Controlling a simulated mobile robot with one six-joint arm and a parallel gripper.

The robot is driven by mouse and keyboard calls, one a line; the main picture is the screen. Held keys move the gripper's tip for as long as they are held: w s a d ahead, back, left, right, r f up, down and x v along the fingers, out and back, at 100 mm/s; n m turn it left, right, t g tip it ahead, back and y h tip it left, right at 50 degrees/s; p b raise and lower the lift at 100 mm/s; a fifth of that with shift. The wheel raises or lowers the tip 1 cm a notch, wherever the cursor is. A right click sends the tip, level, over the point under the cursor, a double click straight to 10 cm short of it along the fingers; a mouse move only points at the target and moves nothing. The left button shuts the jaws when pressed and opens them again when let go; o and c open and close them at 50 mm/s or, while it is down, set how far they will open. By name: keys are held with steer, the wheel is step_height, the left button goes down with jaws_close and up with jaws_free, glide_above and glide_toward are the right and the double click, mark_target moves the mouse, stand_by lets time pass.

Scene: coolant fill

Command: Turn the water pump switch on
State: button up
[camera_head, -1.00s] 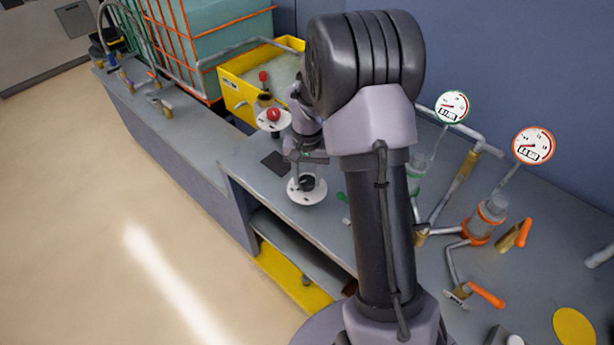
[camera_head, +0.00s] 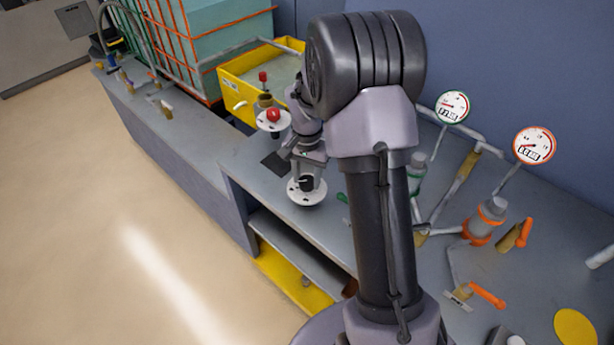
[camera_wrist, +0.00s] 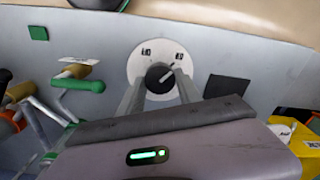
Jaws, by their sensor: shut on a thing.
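A black rotary knob (camera_head: 307,184) sits on a round white plate (camera_head: 306,198) near the front edge of the bench; it looks like the pump switch. In the wrist view the knob (camera_wrist: 159,76) has a pale pointer line slanting to the upper right, and the white plate (camera_wrist: 148,54) carries two small labels, too small to read. My gripper (camera_head: 304,176) reaches down onto the knob. In the wrist view the two fingers of my gripper (camera_wrist: 160,82) lie on either side of the knob, shut on it.
A red button (camera_head: 273,114) on another white plate stands behind. A yellow tub (camera_head: 236,92) is at the back. Two round gauges (camera_head: 452,107) (camera_head: 534,145), pipes and orange-handled valves (camera_head: 487,295) crowd the right. A dark square (camera_head: 276,163) lies flat beside the knob.

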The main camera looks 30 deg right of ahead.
mark_target(307, 180)
steer(key=o, duration=1.4)
steer(key=shift+c, duration=0.2)
step_height(307, 180, up, 18)
steer(key=p, duration=0.6)
steer(key=shift+f, duration=0.25)
